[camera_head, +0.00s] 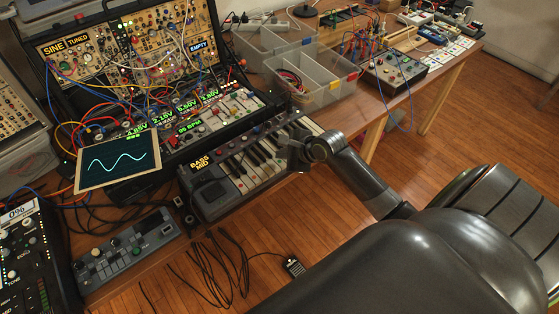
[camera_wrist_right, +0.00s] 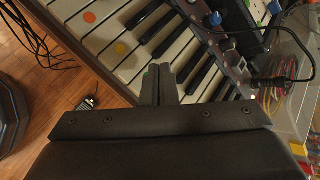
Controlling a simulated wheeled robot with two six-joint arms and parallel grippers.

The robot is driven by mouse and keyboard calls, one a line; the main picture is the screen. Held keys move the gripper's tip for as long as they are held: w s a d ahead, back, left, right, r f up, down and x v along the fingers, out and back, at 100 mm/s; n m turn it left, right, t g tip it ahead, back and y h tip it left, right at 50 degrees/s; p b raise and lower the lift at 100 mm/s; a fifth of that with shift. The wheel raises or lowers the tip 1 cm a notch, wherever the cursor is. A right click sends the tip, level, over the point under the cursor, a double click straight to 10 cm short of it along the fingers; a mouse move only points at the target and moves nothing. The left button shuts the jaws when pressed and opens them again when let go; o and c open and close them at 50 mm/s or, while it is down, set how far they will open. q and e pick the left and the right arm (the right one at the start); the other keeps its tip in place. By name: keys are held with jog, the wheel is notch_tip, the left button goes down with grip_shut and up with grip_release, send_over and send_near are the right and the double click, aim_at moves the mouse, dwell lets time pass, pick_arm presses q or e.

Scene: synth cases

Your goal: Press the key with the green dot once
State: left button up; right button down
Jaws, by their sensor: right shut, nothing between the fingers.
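The keyboard (camera_head: 247,166) is a small dark synth labelled "BASS MID" at the table's front edge. Its white keys show large in the right wrist view (camera_wrist_right: 182,52). A small patch of green (camera_wrist_right: 146,73), apparently the green dot, shows right beside my fingers, mostly hidden by them. My right gripper (camera_wrist_right: 161,68) is shut and empty, its fingertips over the white keys at that patch. I cannot tell whether they touch the key. In the head view my right gripper (camera_head: 292,157) is over the right half of the keys. My left gripper is out of view.
Other keys carry an orange dot (camera_wrist_right: 120,48) and a red-orange dot (camera_wrist_right: 89,17). A modular rack with patch cables (camera_head: 130,60) stands behind the keyboard. Clear plastic bins (camera_head: 325,88) stand at the back right. A tablet with a sine wave (camera_head: 118,162) lies left.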

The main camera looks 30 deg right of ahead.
aim_at(283, 164)
dwell(0.6)
jog(key=shift+f+p, duration=0.3)
jog(key=shift+p, duration=0.1)
jog(key=shift+f, duration=0.15)
jog(key=shift+f, duration=0.55)
dwell(0.5)
jog(key=shift+r+p, duration=1)
jog(key=shift+p, duration=0.5)
notch_tip(283, 164, up, 5)
jog(key=p, duration=0.7)
